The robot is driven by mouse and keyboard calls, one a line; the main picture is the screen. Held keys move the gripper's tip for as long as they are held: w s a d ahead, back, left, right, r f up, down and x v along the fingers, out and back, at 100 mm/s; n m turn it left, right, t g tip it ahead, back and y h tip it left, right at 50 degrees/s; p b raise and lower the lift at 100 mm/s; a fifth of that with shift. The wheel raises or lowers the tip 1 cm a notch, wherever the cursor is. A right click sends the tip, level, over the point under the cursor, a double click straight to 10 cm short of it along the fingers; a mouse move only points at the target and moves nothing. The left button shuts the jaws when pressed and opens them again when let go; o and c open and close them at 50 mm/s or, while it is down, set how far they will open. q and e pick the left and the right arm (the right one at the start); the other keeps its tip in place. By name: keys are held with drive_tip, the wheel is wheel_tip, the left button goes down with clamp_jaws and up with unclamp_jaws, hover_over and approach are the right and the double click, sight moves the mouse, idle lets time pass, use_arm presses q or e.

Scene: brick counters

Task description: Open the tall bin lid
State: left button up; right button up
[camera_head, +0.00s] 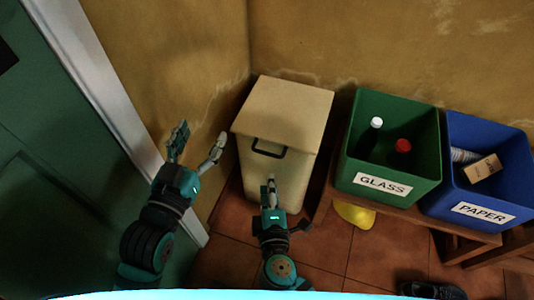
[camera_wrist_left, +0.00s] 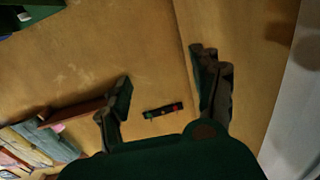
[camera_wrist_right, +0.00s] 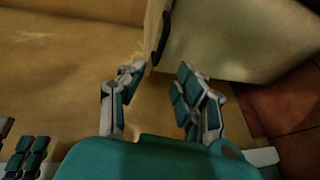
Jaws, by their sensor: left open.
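The tall bin (camera_head: 278,168) is cream-beige and stands in the corner against the wall. Its flat lid (camera_head: 287,108) lies shut. A dark handle (camera_head: 268,152) is at the front, just below the lid's edge. My right gripper (camera_head: 284,203) is in front of the bin, a little below the handle. In the right wrist view its fingers (camera_wrist_right: 160,75) are apart with nothing between them, and the handle (camera_wrist_right: 162,40) shows beyond the tips. My left gripper (camera_head: 203,140) is open and empty, left of the bin, near the wall. The left wrist view shows mostly wall.
A green GLASS bin (camera_head: 383,187) with bottles and a blue PAPER bin (camera_head: 483,212) stand on a wooden bench (camera_head: 455,232) to the right. A yellow object (camera_head: 355,215) and a dark shoe (camera_head: 433,290) are low down there. A green door (camera_head: 60,190) is left.

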sight(267, 155)
use_arm(q)
wheel_tip(267, 155, up, 7)
drive_tip(key=s+t+h+b, duration=0.1)
drive_tip(key=t, duration=0.3)
drive_tip(key=shift+d+f+h+b, duration=0.2)
drive_tip(key=shift+d+h+b, duration=0.1)
drive_tip(key=shift+d+h, duration=0.1)
use_arm(e)
drive_tip(key=shift+w+a+f, duration=0.2)
drive_tip(key=shift+w+f, duration=0.2)
drive_tip(key=shift+w, duration=1.6)
drive_tip(key=shift+w+a+f, duration=0.15)
drive_tip(key=shift+w+f, duration=0.2)
drive_tip(key=shift+w, duration=1.7)
drive_tip(key=shift+w+a+f, duration=0.2)
drive_tip(key=shift+w+f, duration=0.2)
drive_tip(key=shift+w, duration=1.6)
clamp_jaws()
